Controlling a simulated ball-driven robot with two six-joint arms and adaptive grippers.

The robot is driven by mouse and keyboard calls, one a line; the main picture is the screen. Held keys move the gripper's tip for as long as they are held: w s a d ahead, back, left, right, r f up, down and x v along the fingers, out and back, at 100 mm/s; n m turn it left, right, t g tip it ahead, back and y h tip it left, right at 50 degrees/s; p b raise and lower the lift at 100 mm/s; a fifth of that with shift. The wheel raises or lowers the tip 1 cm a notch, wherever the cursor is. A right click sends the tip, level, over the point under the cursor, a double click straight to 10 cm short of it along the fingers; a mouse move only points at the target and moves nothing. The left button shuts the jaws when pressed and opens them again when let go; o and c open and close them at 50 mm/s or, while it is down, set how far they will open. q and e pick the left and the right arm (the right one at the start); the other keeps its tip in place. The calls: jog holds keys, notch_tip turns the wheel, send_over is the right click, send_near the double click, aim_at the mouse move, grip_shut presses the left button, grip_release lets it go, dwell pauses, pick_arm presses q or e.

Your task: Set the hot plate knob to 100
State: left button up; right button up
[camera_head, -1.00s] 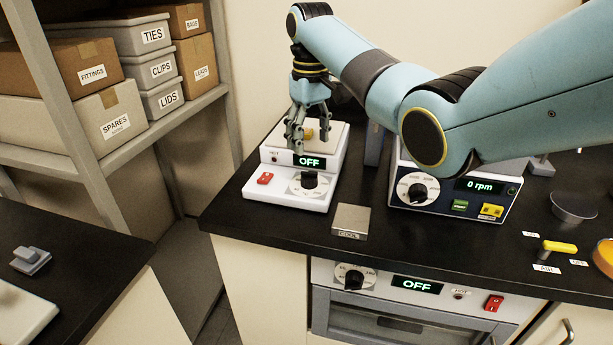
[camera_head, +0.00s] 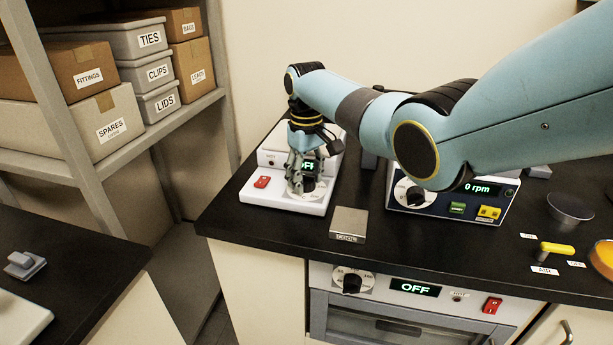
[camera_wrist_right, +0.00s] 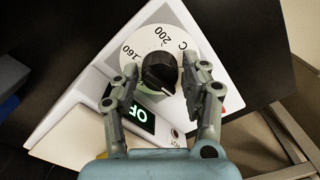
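The hot plate (camera_head: 281,198) is a white unit on the black bench with a display reading OFF, partly covered by my gripper. Its black knob (camera_head: 309,184) sits on a pale dial at the front right. In the right wrist view the knob (camera_wrist_right: 160,72) lies between my fingertips, with 160 and 200 legible on the dial (camera_wrist_right: 150,42). My right gripper (camera_head: 298,182) points down over the knob. Its fingers (camera_wrist_right: 162,84) are apart, one on each side, with gaps to the knob visible. My left gripper is not in view.
A metal block (camera_head: 349,224) lies right of the hot plate. A stirrer (camera_head: 447,204) showing 0 rpm stands further right, partly under my arm. An oven (camera_head: 415,300) with its own knob is below the bench top. Shelved boxes (camera_head: 110,120) stand at left.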

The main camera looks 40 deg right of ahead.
jog(key=c, duration=0.8)
jog(key=shift+m, duration=0.3)
jog(key=shift+r+m+p, duration=0.15)
jog(key=shift+m+p, duration=0.9)
jog(key=shift+m, duration=0.05)
jog(key=m+p, duration=0.1)
jog(key=m, duration=0.1)
jog(key=shift+m, duration=0.4)
jog(key=m+p, duration=0.1)
jog(key=m, duration=0.2)
jog(key=shift+m, duration=0.3)
jog(key=shift+m+p, duration=0.55)
jog(key=shift+m, duration=1.05)
